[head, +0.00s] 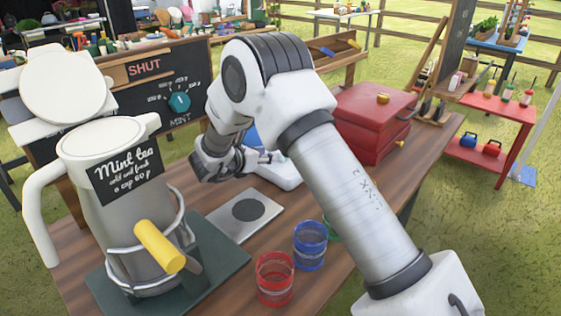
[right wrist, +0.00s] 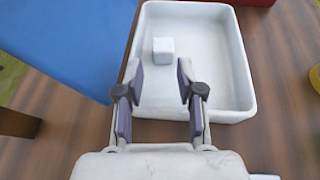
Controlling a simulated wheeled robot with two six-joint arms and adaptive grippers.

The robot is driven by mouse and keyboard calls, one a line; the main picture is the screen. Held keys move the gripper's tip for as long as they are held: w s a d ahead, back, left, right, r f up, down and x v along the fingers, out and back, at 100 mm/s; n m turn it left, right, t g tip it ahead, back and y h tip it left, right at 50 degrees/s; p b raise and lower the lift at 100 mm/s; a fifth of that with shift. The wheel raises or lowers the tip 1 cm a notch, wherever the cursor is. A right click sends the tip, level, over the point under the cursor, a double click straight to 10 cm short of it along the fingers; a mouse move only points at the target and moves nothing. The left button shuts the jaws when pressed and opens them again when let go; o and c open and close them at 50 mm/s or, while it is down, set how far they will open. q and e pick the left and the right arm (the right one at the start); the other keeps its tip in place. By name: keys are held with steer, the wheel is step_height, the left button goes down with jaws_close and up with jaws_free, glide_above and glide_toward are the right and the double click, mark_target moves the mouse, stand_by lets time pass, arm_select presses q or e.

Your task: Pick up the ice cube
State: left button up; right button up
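A small white ice cube (right wrist: 163,49) sits in a white tray (right wrist: 243,85) in the right wrist view, towards the tray's upper left. My right gripper (right wrist: 160,74) is open and empty, its fingers reaching over the tray's near edge. The cube lies just beyond the fingertips, roughly between their lines and apart from them. In the head view my right gripper (head: 262,157) is at the tray (head: 288,180), which is partly hidden by my right arm; the cube cannot be made out there. My left gripper is not in view.
A blue panel (right wrist: 65,40) lies left of the tray. On the wooden table stand a red box (head: 370,120), a mint tea jug (head: 110,215), a grey plate with a dark disc (head: 225,225), a red glass (head: 275,280) and a blue glass (head: 310,247).

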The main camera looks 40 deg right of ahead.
steer(key=x, duration=0.6)
steer(key=shift+s+f+p, duration=0.2)
steer(key=shift+f+p, duration=0.1)
steer(key=shift+p, duration=0.05)
steer(key=c, duration=0.5)
steer(key=shift+r, duration=0.1)
steer(key=shift+s+r, duration=0.1)
steer(key=shift+r, duration=0.1)
step_height(320, 180, up, 7)
steer(key=s+b, duration=0.1)
steer(key=s, duration=0.5)
steer(key=s+d+b, duration=0.1)
steer(key=s, duration=0.6)
steer(key=s+b, duration=0.1)
steer(key=s, duration=0.5)
steer(key=shift+s+d+f, duration=0.25)
steer(key=shift+s+d, duration=0.05)
steer(key=shift+s, duration=0.1)
